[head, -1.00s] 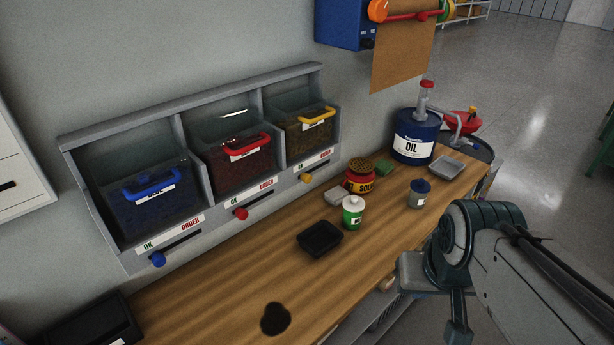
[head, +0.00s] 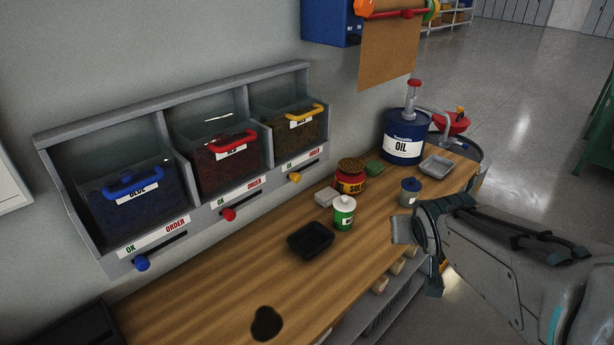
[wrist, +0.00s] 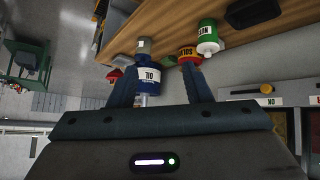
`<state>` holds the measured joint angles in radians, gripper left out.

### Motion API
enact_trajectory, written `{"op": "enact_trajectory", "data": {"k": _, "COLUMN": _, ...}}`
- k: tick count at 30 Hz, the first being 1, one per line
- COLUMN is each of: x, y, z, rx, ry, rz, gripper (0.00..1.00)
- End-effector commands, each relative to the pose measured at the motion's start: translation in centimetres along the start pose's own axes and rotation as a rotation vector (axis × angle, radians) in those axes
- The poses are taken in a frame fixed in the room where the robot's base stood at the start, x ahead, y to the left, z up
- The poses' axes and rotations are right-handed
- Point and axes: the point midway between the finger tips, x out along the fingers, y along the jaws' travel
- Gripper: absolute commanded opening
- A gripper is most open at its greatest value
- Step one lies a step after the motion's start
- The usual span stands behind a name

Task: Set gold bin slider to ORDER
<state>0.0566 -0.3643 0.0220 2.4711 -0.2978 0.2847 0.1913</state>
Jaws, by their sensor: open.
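The gold bin (head: 296,130) with a yellow handle is the rightmost of the three bins in the grey wall rack. Its slider is a yellow knob (head: 294,178) below it, at the left, OK end of its slot. The ORDER end of the label (head: 315,155) is to the right. In the wrist view, which is upside down, the yellow knob (wrist: 238,92) shows to the right of my fingers by the OK label. My gripper (wrist: 160,82) is open and empty, apart from the knob. In the head view it is at the bench's right front, partly hidden by my arm.
The blue knob (head: 141,263) and red knob (head: 228,214) sit left of the gold one. On the bench stand an oil can (head: 403,148), a red SOL tin (head: 350,184), a green-white bottle (head: 343,213), a grey-blue jar (head: 409,192) and a black tray (head: 310,240).

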Motion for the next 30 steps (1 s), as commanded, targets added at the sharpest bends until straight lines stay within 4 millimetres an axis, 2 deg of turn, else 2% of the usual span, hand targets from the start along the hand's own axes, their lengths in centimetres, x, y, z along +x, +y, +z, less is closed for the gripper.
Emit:
{"op": "enact_trajectory", "data": {"k": 1, "x": 1.8, "y": -0.1, "z": -0.6, "rx": -0.012, "ry": 0.053, "rz": -0.005, "gripper": 0.44}}
{"op": "enact_trajectory", "data": {"k": 6, "x": 5.6, "y": -1.6, "z": -4.0, "rx": -0.056, "ry": 0.265, "rz": -0.079, "gripper": 0.44}}
{"op": "enact_trajectory", "data": {"k": 10, "x": 7.9, "y": -3.8, "z": -5.8, "rx": -0.084, "ry": 0.410, "rz": -0.188, "gripper": 0.44}}
{"op": "enact_trajectory", "data": {"k": 15, "x": 9.8, "y": -7.6, "z": -6.7, "rx": -0.106, "ry": 0.570, "rz": -0.394, "gripper": 0.44}}
{"op": "enact_trajectory", "data": {"k": 22, "x": 10.3, "y": -12.0, "z": -5.9, "rx": -0.092, "ry": 0.705, "rz": -0.707, "gripper": 0.44}}
{"op": "enact_trajectory", "data": {"k": 30, "x": 9.7, "y": -13.8, "z": -5.3, "rx": -0.069, "ry": 0.751, "rz": -0.871, "gripper": 0.44}}
